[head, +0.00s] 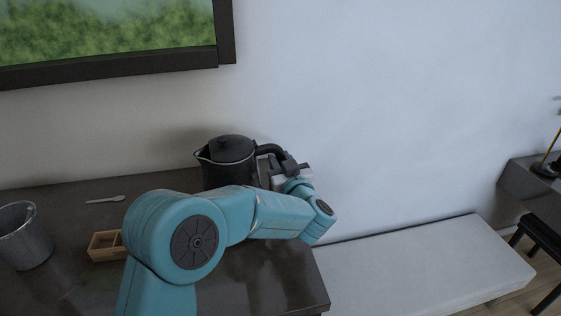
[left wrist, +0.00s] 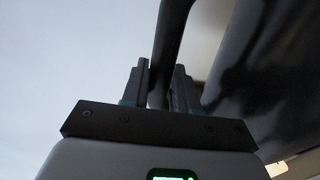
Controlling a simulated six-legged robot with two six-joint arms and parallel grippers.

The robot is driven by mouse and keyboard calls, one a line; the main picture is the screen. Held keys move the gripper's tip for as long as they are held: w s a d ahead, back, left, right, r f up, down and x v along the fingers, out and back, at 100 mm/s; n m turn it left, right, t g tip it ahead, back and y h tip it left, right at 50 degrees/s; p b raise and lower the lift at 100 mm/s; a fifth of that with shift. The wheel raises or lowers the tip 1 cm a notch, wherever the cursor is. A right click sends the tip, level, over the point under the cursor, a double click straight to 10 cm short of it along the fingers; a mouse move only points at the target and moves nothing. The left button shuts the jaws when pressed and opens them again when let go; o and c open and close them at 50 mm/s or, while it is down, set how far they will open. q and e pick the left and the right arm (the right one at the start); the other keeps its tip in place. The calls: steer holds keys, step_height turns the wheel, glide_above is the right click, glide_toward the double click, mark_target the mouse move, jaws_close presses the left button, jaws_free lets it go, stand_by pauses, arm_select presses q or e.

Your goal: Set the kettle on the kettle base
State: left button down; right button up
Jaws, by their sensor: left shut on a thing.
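The dark kettle (head: 230,160) stands upright at the back of the dark vanity top, near the wall, with its spout to the left and its handle to the right. My left gripper (head: 284,168) is shut on the kettle's handle. In the left wrist view, the two fingers of my left gripper (left wrist: 160,88) sit on either side of the black handle (left wrist: 172,40), and the kettle body (left wrist: 265,80) fills the right side. The kettle's underside is hidden behind my left arm, so I cannot tell whether it rests on anything. The kettle base cannot be made out. My right gripper is not in view.
A grey bin (head: 25,240) stands at the left, with a small wooden box (head: 106,247) beside it and a spoon (head: 105,200) behind. The vanity top (head: 290,280) is bare at its right front. A pale bench (head: 420,262) is to the right.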

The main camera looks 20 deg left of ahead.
arm_select(q)
steer(key=shift+f+b, duration=0.45)
stand_by(0.4)
steer(key=c, duration=1.1)
jaws_free()
steer(key=shift+c, duration=0.2)
steer(key=shift+s+f, duration=0.1)
steer(key=shift+f, duration=0.1)
steer(key=b+v, duration=0.1)
steer(key=v, duration=1)
